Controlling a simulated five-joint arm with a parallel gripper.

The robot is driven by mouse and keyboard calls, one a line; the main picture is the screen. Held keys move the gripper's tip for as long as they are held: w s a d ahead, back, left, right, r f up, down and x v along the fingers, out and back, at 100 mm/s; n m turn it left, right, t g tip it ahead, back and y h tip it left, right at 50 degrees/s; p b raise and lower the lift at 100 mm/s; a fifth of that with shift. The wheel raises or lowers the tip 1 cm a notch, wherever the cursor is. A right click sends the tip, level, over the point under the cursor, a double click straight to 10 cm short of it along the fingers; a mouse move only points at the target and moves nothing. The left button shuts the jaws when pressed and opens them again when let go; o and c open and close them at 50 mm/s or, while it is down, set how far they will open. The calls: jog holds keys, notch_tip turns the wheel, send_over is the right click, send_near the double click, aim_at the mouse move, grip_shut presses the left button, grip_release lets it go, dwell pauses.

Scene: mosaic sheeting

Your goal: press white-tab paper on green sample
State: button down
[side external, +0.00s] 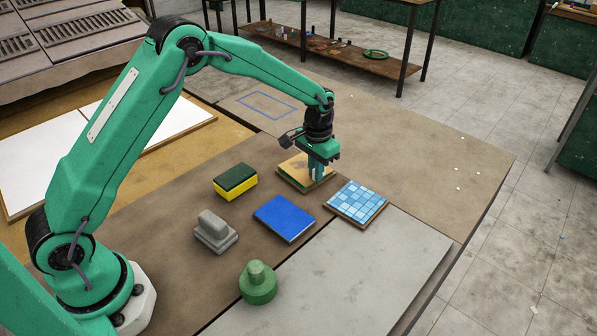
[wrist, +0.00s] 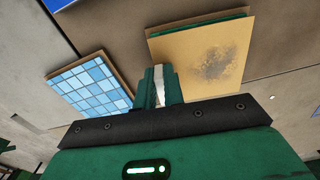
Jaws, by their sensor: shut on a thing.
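The tan paper (side external: 298,167) has a dark speckled patch in its middle in the wrist view (wrist: 195,62). It covers most of the green sample (side external: 289,183); a green strip shows along the sample's far edge in the wrist view (wrist: 195,25). The paper lies flat over the sample, but I cannot tell whether they touch all over. My gripper (side external: 317,179) points down at the paper's edge. Its fingers (wrist: 160,76) are shut on the white tab (wrist: 159,88), which shows as a sliver between them.
A light-blue mosaic sheet (side external: 357,203) lies close beside the sample. A dark-blue board (side external: 284,219), a green-and-yellow sponge (side external: 235,181), a grey handled block (side external: 215,232) and a green knobbed weight (side external: 258,284) stand nearer my base. The table beyond the gripper is mostly clear.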

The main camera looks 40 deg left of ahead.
jog(key=c, duration=1.4)
grip_release()
jog(key=shift+c, duration=0.2)
jog(key=shift+r, duration=0.1)
notch_tip(320, 180, up, 7)
jog(key=shift+r, duration=0.35)
